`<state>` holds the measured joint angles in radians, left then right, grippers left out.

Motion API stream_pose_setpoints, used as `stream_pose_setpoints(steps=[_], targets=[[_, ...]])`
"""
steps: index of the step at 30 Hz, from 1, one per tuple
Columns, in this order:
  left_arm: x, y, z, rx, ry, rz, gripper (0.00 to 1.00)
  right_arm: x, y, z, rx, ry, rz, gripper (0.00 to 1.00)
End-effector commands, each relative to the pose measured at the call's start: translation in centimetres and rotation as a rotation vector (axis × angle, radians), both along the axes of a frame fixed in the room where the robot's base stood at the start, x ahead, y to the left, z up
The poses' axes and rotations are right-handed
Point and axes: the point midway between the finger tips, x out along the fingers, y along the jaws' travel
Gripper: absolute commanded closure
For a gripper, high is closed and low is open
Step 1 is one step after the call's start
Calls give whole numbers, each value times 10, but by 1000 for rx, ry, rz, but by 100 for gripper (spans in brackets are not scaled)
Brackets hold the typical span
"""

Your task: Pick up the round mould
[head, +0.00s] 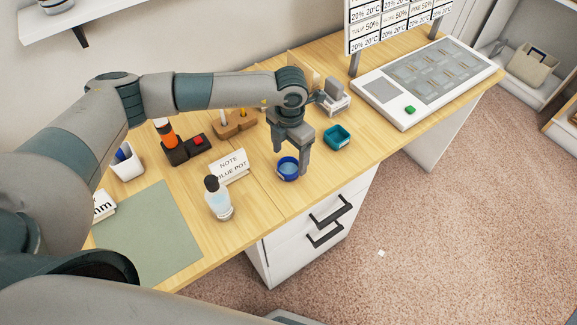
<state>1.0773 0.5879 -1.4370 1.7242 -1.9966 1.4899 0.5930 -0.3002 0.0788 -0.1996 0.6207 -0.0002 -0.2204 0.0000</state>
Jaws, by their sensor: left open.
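A small round blue vessel (288,174) with a paler blue inside stands upright on the wooden desk near its front edge. It is the only round, mould-like thing I can make out. My left gripper (291,160) points down over it, open, with one finger behind its left side and the other at its right side. The right finger partly covers the vessel's rim; I cannot tell whether either finger touches it. A teal square mould (337,138) sits just to the right, apart from the gripper. My right gripper is not in view.
A black holder (188,149), wooden block (235,125) and grey device (335,98) stand behind. A white panel (405,105) lies right.

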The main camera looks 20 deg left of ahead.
Motion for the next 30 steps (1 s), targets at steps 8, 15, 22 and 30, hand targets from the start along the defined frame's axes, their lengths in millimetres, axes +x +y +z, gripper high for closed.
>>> stream_pose_setpoints(steps=[8,15,22,30], targets=[[0,0,0,0,0,0,28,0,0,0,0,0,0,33],[-1,2,-11,1,3,2,28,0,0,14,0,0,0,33],[-1,3,-38,1,3,2,28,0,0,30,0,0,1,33],[-1,3,-52,0,0,1,28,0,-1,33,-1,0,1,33]])
